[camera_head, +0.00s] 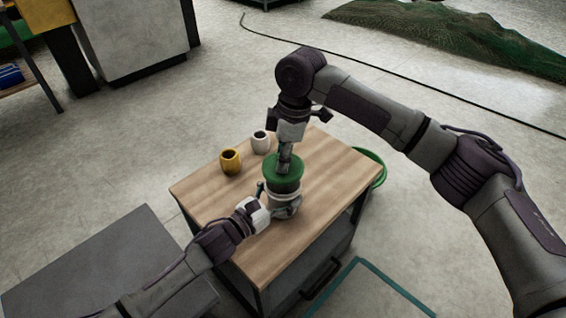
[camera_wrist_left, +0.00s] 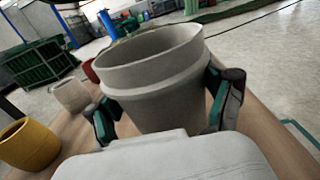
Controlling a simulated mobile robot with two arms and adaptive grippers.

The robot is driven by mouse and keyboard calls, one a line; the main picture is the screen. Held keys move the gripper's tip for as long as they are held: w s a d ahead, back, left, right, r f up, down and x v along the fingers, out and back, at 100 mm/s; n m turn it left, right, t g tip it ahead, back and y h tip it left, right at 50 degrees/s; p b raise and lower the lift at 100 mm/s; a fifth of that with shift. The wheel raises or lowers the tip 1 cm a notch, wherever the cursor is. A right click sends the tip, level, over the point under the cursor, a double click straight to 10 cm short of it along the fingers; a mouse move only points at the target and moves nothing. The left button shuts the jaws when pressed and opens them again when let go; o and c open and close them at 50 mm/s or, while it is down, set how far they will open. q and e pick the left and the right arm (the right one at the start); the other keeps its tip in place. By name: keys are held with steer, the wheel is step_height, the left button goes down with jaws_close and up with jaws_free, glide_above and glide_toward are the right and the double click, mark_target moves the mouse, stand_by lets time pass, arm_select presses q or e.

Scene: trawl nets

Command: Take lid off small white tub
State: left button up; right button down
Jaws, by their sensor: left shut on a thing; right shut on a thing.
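The small tub (camera_head: 284,200), off-white to grey, stands near the middle of the wooden table. My left gripper (camera_head: 277,209) is shut around its side, and the left wrist view shows a finger on either side of the tub (camera_wrist_left: 160,85). There the tub's top is open with its rim bare. The green lid (camera_head: 274,177) is above the tub in the head view. My right gripper (camera_head: 284,163) comes from above and is shut on the lid. The lid is outside the left wrist view, so its height over the rim is unclear.
A yellow mug (camera_head: 230,162) and a white mug (camera_head: 261,142) stand on the wooden table (camera_head: 330,165) behind the tub. A reddish object (camera_wrist_left: 91,70) shows behind in the left wrist view. The table's right side is clear.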

arm_select(q)
steer(key=o, duration=1.6)
steer(key=shift+c, duration=0.2)
